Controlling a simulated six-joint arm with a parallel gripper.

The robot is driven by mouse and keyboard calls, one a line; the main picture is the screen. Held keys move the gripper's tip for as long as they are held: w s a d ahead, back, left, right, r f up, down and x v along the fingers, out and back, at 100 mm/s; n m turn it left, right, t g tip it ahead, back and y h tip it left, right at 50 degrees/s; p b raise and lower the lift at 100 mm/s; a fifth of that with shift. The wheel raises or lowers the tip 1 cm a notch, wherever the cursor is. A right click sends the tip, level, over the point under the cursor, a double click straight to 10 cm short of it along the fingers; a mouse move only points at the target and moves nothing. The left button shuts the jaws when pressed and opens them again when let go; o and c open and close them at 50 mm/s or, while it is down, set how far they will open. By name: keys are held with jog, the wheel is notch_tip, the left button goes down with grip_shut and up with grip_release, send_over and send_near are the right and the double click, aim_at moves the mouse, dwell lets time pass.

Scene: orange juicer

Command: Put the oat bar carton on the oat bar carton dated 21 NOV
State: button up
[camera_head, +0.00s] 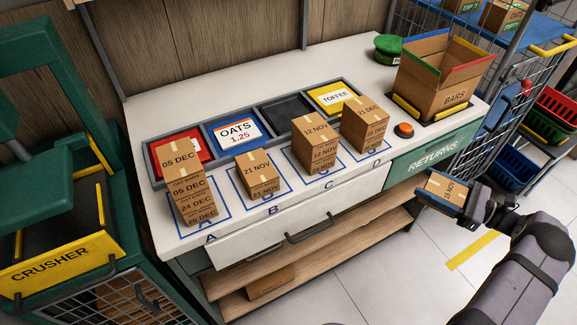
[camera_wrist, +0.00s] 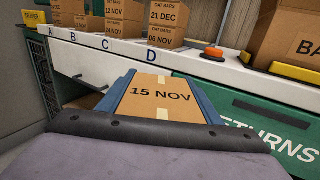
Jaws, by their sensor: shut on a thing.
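My gripper (camera_head: 447,192) is shut on a small brown carton (camera_head: 441,187) marked 15 NOV. In the wrist view the held carton (camera_wrist: 157,98) lies between the two blue fingers, its date facing up. It is held in front of the counter, near the green RETURNS panel. The oat bar carton dated 21 NOV (camera_head: 258,174) stands at place B on the counter, with no carton on top of it. My gripper is well to the right of it and apart from it.
Carton stacks stand at A (camera_head: 188,185), C (camera_head: 316,143) and D (camera_head: 365,124). An open BARS box (camera_head: 432,80) and an orange button (camera_head: 403,130) are at the right. The green crusher (camera_head: 60,255) stands at the left.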

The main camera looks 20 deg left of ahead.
jog(key=w+a+r+m+t+h+b, duration=0.2)
jog(key=w+a+r+m+t+h, duration=0.15)
jog(key=w+r, duration=0.45)
jog(key=w+a+r+m+t+h+b, duration=0.2)
jog(key=w+r+t, duration=0.2)
jog(key=r, duration=0.8)
jog(key=a+r+m+t+h+b, duration=0.2)
jog(key=a+r+b, duration=0.1)
jog(key=a+r, duration=0.3)
jog(key=s+a+b, duration=0.4)
jog(key=a+b, duration=0.1)
jog(key=a, duration=0.4)
jog(key=s+a+y+b, duration=0.1)
jog(key=s+a+b, duration=0.4)
jog(key=a, duration=0.5)
jog(key=s+a+b, duration=0.4)
jog(key=a+b, duration=0.1)
jog(key=a, duration=0.4)
jog(key=s+a+f+n+g+y+b, duration=0.25)
jog(key=s+a+b, duration=0.25)
jog(key=s+a, duration=0.4)
jog(key=f+b, duration=0.2)
jog(key=d+f+b, duration=0.1)
jog(key=f+b, duration=0.1)
jog(key=s+f+b, duration=0.1)
jog(key=f+b, duration=0.1)
jog(key=f, duration=0.1)
jog(key=shift+d, duration=0.3)
jog(key=shift+f+b, duration=0.15)
jog(key=shift+b, duration=0.15)
